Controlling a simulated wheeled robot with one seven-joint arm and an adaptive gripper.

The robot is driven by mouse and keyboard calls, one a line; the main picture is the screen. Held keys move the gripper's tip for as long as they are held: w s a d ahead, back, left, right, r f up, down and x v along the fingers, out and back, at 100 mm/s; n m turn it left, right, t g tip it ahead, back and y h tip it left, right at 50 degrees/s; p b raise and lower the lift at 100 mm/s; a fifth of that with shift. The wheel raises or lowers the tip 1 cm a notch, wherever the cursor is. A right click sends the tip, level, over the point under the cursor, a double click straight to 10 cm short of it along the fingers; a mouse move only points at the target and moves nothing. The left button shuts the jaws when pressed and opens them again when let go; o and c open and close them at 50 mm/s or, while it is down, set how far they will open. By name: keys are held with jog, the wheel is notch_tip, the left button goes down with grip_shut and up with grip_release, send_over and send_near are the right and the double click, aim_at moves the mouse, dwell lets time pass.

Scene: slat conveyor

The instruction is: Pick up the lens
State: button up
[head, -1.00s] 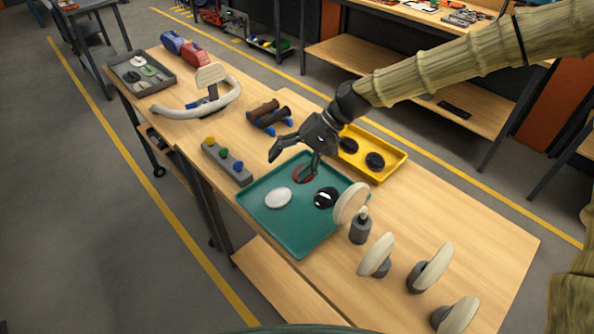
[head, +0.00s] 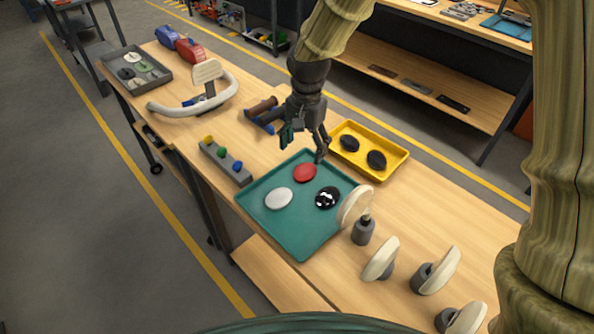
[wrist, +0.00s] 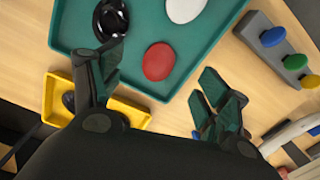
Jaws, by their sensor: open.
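A teal tray (head: 262,222) on the table holds three flat oval discs. One is red (head: 305,172), one white (head: 279,198), one black with white marks (head: 327,197). I cannot tell for certain which is the lens. My gripper (head: 305,149) is open and empty, pointing down above the tray's far edge, just beyond the red disc. In the wrist view the red disc (wrist: 159,61) shows in the gap between the spread fingers, apart from both. The black-marked disc (wrist: 111,19) is partly behind the left finger, and the white disc (wrist: 185,8) is cut off at the top edge.
A yellow tray (head: 399,158) with two black discs stands to the right of my gripper. A grey block with coloured knobs (head: 228,163) and a brown-handled item (head: 262,108) are to the left. Several cream pads on grey stands (head: 382,260) are at the near right.

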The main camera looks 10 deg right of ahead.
jog(key=p, duration=0.1)
send_over(303, 173)
jog(key=shift+m, duration=0.3)
jog(key=shift+s+d+f, duration=0.1)
jog(key=shift+s+f, duration=0.05)
jog(key=shift+f, duration=1.05)
jog(key=shift+s+d+f, duration=0.1)
jog(key=shift+f, duration=1.1)
jog(key=shift+w+a+f+p, duration=0.2)
jog(key=shift+f+p, duration=0.4)
jog(key=shift+f, duration=0.3)
jog(key=shift+w+a+f+p, duration=0.1)
jog(key=shift+w+f+p, duration=0.1)
jog(key=shift+f+p, duration=0.55)
jog(key=shift+f, duration=1)
jog(key=shift+d, duration=0.1)
jog(key=c, duration=1)
